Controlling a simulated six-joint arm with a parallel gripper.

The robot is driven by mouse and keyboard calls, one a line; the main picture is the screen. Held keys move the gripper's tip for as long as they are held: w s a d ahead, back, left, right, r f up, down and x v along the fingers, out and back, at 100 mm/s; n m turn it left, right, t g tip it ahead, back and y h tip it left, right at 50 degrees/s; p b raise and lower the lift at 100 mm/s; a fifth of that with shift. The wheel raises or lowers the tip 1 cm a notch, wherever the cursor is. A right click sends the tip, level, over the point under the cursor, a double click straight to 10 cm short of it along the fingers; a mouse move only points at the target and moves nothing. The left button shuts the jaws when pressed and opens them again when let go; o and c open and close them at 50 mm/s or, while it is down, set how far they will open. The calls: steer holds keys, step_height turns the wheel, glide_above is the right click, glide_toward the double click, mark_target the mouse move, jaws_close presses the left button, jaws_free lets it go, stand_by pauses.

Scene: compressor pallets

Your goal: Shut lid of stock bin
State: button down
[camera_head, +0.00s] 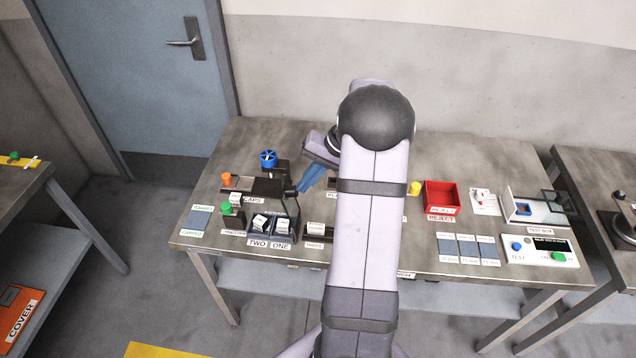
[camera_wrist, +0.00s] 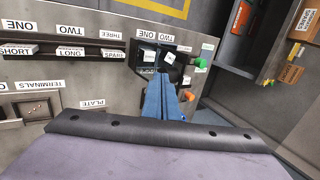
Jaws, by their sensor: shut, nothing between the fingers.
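The stock bin (camera_head: 271,237) is a dark two-part tray labelled TWO and ONE, with white pieces in its compartments. It also shows in the wrist view (camera_wrist: 147,47), beyond my fingers. A thin dark frame (camera_head: 297,213), which looks like its lid, stands raised at the bin's back and right side; its exact angle is hard to tell. My gripper (camera_head: 291,191) has blue fingers and is shut and empty, just behind the bin near the top of that frame. In the wrist view the shut fingers (camera_wrist: 159,76) point at the bin; whether they touch the lid I cannot tell.
An orange knob (camera_head: 226,179), a green knob (camera_head: 226,208) and a blue round handle (camera_head: 268,158) stand left of and behind the bin. A red reject tray (camera_head: 442,196) and a test box (camera_head: 538,208) are at the right. My arm hides the table's middle.

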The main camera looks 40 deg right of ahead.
steer(key=shift+w+a+f+g+h+b, duration=0.35)
steer(key=shift+w+a+f+b, duration=0.15)
steer(key=shift+w+a+f, duration=1.6)
steer(key=shift+w+a+f+g+h+b, duration=0.5)
steer(key=shift+w+a+f, duration=1.15)
steer(key=shift+w+a, duration=0.9)
steer(key=shift+w+a+f+g+h+b, duration=0.25)
steer(key=shift+w+a+f+b, duration=0.3)
steer(key=shift+w+a+f, duration=1.55)
steer(key=shift+w+a+r, duration=0.2)
steer(key=shift+w, duration=0.05)
steer(key=shift+r, duration=0.1)
